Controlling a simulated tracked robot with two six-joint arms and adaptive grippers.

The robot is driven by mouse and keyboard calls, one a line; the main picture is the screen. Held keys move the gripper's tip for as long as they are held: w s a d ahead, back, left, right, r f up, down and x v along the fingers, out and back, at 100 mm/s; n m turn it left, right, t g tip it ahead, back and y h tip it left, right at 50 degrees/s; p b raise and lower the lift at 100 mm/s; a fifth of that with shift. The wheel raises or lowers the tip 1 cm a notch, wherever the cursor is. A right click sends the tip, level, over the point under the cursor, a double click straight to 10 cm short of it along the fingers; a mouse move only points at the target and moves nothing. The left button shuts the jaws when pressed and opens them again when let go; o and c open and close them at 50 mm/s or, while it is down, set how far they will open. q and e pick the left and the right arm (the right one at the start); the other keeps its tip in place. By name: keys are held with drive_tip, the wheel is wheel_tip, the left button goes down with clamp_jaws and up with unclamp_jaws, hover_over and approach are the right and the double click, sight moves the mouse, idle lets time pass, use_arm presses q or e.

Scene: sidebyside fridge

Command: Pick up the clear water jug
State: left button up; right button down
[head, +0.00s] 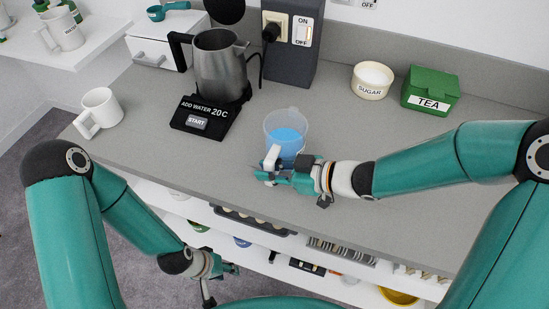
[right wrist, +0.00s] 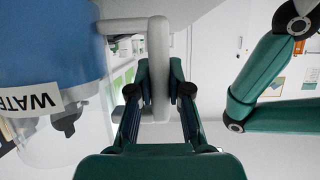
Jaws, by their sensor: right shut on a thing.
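The clear water jug (head: 286,122) holds blue water and is upright over the front part of the counter. Its lower part is partly hidden by my right gripper, and I cannot tell whether its base touches the counter. My right gripper (head: 268,174) is shut on the jug's pale handle. In the right wrist view the handle (right wrist: 158,62) stands between the two fingers, and the jug body (right wrist: 60,70) with a label starting "WATE" is at the left. My left gripper (head: 222,284) is low in front of the counter, open and empty, its fingers spread.
A metal kettle (head: 220,66) sits on its black base (head: 200,122). A white mug (head: 98,111) is at the left; a sugar pot (head: 372,81) and green tea box (head: 431,92) at the right. Shelves below hold several items.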

drive_tip(key=shift+r, duration=0.1)
wheel_tip(320, 180, up, 20)
drive_tip(key=p, duration=0.6)
drive_tip(key=shift+p, duration=0.4)
idle(0.5)
